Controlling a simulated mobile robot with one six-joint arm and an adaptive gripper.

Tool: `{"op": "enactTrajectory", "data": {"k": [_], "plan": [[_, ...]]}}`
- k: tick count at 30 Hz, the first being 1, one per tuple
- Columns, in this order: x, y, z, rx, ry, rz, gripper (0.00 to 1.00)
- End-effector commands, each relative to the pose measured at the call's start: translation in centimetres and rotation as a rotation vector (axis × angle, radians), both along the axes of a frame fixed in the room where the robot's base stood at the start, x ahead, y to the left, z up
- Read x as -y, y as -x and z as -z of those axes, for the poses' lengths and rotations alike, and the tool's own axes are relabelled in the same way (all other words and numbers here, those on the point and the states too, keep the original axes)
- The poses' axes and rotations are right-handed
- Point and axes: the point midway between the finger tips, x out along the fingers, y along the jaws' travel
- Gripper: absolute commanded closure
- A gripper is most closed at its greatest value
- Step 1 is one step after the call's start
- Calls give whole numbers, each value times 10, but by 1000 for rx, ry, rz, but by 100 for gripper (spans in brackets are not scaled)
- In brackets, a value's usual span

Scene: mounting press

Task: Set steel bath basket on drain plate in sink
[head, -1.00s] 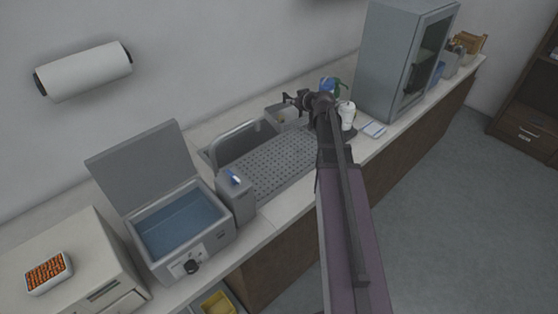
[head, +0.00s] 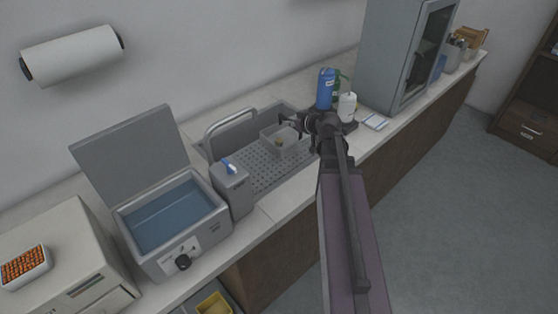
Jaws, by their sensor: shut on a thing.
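The steel bath basket (head: 278,146) is a small grey open box with a small brownish thing in it. It is at the far right part of the sink (head: 235,134), over the perforated grey drain plate (head: 262,174). I cannot tell whether its bottom touches the plate or hangs just above it. My gripper (head: 290,122) is at the basket's upper right edge and shut on it. The exact grip is small and partly hidden by my wrist.
An open water bath (head: 175,212) and a grey box (head: 231,190) stand left of the sink beside the curved faucet (head: 231,117). Blue (head: 325,88) and white (head: 347,107) bottles stand close behind my wrist. A grey cabinet (head: 398,60) is farther right. The plate's near left part is clear.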

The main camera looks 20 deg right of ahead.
Motion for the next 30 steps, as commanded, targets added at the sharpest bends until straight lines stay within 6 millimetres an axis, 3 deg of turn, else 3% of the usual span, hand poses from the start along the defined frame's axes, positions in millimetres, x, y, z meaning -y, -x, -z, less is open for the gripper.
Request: {"op": "enactTrajectory", "data": {"k": [1, 3, 12, 30], "plan": [[-6, 13, 14, 1, 0, -10, 100], [-12, 24, 23, 3, 0, -24, 100], [-28, 54, 44, 7, 0, -69, 100], [-28, 55, 45, 8, 0, -74, 100]]}}
